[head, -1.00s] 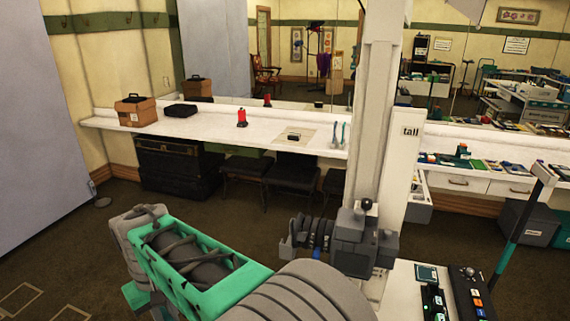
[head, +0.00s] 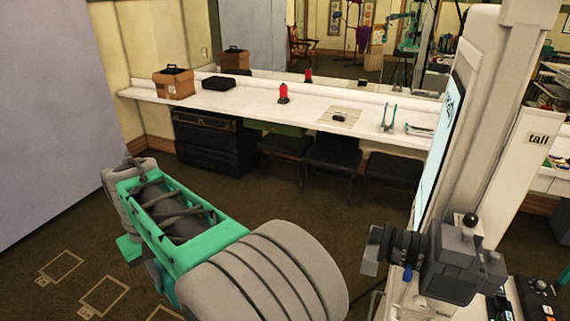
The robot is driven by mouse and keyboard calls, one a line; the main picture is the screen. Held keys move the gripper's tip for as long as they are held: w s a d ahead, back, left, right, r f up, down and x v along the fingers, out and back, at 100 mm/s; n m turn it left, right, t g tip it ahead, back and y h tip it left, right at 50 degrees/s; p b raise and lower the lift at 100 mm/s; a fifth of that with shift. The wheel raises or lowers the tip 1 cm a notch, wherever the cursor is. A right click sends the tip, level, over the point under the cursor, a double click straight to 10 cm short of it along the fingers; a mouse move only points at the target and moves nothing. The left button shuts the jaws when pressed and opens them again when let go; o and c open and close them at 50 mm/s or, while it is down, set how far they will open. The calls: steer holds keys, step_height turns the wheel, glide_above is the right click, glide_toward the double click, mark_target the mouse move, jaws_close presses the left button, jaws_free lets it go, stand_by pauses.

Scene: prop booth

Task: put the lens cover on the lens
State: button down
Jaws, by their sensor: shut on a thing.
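A dark grey camera (head: 462,265) with a black ball-topped knob stands at the lower right. Its ribbed black lens (head: 403,246) points left, with a flat grey plate-like part at its front end. I cannot tell a lens cover apart for certain. A small black thing (head: 340,117) lies on a pale square on the white counter; its kind is too small to tell. My teal and grey arm crosses the lower left, left of the camera and apart from the lens in the picture. My gripper and whatever it holds are not visible.
The white counter (head: 240,99) bears a brown box (head: 173,83), a black case (head: 226,88), a red lamp (head: 283,94) and metal tools (head: 388,118). Black chests (head: 213,142) and chairs (head: 331,155) stand below. A tall pale column (head: 490,130) rises behind the camera.

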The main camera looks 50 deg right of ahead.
steer(key=s+d+r+m+p, duration=0.1)
steer(key=s+d+r+m, duration=0.1)
steer(key=s+d+r, duration=0.35)
steer(key=s+d+r+m, duration=0.3)
steer(key=d, duration=0.6)
steer(key=s+d+r+m+p, duration=0.1)
steer(key=s+d+r+m, duration=0.1)
steer(key=s+d+r, duration=0.35)
steer(key=s+d+r+m, duration=0.2)
steer(key=s, duration=0.5)
steer(key=s+d+r+m+p, duration=0.1)
steer(key=s+d+r+m, duration=0.1)
steer(key=s, duration=0.5)
steer(key=s+d+r+m, duration=0.2)
steer(key=s+d, duration=0.2)
steer(key=s, duration=0.4)
steer(key=shift+m, duration=0.4)
steer(key=shift+d, duration=0.1)
steer(key=shift+f, duration=0.2)
steer(key=shift+f, duration=0.25)
steer(key=shift+f+b, duration=0.8)
steer(key=shift+f, duration=0.15)
